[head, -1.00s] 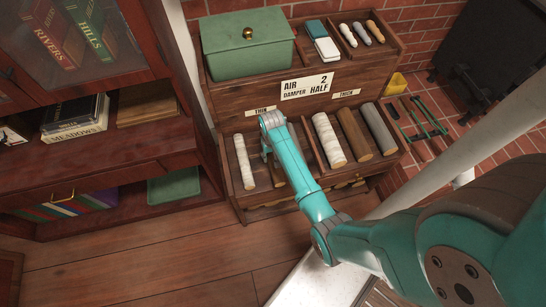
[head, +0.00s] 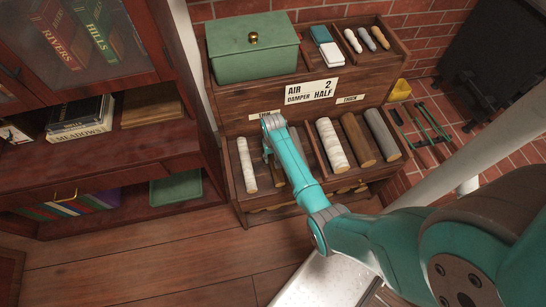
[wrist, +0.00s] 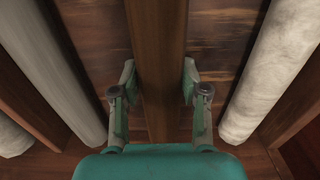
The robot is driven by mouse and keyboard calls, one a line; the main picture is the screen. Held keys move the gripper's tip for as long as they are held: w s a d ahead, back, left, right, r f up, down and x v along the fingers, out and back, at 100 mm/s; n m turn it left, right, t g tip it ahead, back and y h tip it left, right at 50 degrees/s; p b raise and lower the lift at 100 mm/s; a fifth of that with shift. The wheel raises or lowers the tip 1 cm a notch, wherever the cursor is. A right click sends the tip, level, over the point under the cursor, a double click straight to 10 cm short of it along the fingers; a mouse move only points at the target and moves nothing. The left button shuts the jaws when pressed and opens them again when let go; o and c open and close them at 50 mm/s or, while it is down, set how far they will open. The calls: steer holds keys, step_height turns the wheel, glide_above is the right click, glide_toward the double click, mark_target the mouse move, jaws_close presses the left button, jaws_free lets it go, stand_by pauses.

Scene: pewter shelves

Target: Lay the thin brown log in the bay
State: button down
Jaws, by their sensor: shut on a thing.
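The thin brown log (wrist: 157,40) runs straight up the middle of the wrist view, between the two fingers of my gripper (wrist: 159,82). The fingers are closed on its sides. In the head view my gripper (head: 270,146) is over the bay under the THIN label (head: 262,115), which it partly covers. The brown log (head: 277,173) shows there only in part, beside a thin white log (head: 247,165); my arm hides the rest. The bay floor (wrist: 213,40) shows beside the log, but I cannot tell whether the log touches it.
A grey log (wrist: 62,60) lies left of the held log in the wrist view and a white log (wrist: 275,70) right of it. Thick white (head: 332,145), brown (head: 358,140) and grey (head: 382,134) logs fill the THICK bay. A green box (head: 252,48) stands above.

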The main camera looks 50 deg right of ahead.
steer(key=c, duration=0.5)
jaws_free()
step_height(320, 180, up, 12)
stand_by(0.4)
